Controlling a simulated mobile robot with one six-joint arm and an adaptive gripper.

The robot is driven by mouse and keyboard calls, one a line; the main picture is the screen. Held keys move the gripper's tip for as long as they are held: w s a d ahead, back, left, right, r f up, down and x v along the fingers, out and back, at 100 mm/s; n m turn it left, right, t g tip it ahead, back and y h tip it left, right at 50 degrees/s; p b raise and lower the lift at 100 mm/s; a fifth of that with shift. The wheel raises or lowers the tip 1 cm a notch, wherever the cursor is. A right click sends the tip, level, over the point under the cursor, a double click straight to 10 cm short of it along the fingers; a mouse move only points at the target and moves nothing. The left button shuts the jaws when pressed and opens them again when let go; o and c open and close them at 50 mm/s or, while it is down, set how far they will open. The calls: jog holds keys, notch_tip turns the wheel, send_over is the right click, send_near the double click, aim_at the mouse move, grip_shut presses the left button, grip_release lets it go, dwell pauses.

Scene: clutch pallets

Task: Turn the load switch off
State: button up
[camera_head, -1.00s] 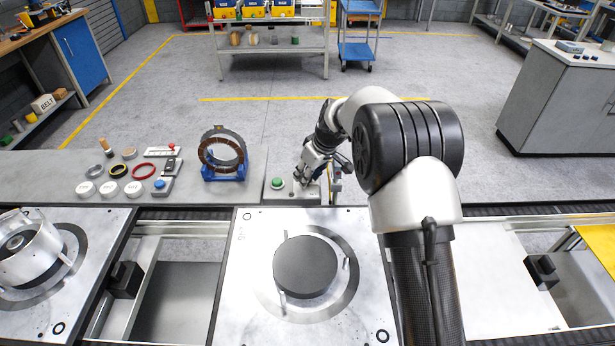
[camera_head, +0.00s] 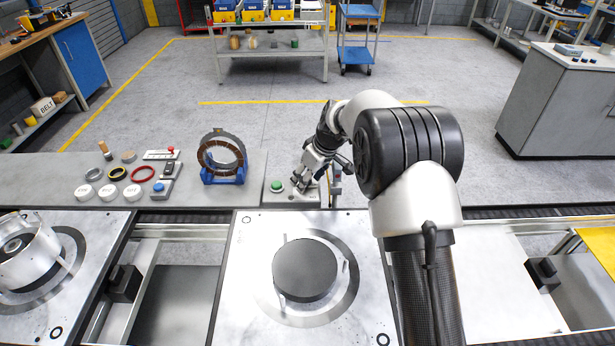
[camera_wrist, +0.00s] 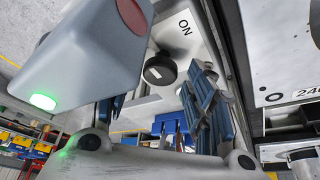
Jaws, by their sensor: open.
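The load switch shows in the wrist view as a round black knob (camera_wrist: 160,69) with a small white mark, on a pale plate with the printed word "ON" beside it. I cannot tell the position it is set to. My gripper (camera_head: 299,184) is over the light control panel (camera_head: 279,199) at the bench's right end in the head view, and hides the knob there. In the wrist view its blue-padded fingers are spread, with the knob beyond the gap between them. The gripper is open and empty; contact with the knob cannot be told.
A green button (camera_head: 277,185) is left of my gripper. A copper-wound ring (camera_head: 222,154) on a blue stand is further left.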

jog(key=v, duration=1.2)
dwell(0.3)
jog(key=s+d+r+m+h, duration=0.1)
jog(key=s+d+r+m, duration=0.1)
jog(key=s+r, duration=0.35)
jog(key=s+d+r+m, duration=0.1)
jog(key=s+d+r, duration=0.1)
jog(key=s, duration=0.7)
jog(key=s+d+r+m+h, duration=0.1)
jog(key=s+d+r+m, duration=0.1)
jog(key=s+r, duration=0.35)
jog(key=s+d+f+m, duration=0.2)
jog(key=s+f, duration=0.1)
jog(key=s, duration=0.7)
jog(key=s+d+f+m+t+h, duration=0.1)
jog(key=s+d+f+m, duration=0.1)
jog(key=s, duration=0.8)
jog(key=shift+s+f+t, duration=0.2)
jog(key=shift+f+t, duration=0.1)
jog(key=shift+f, duration=0.4)
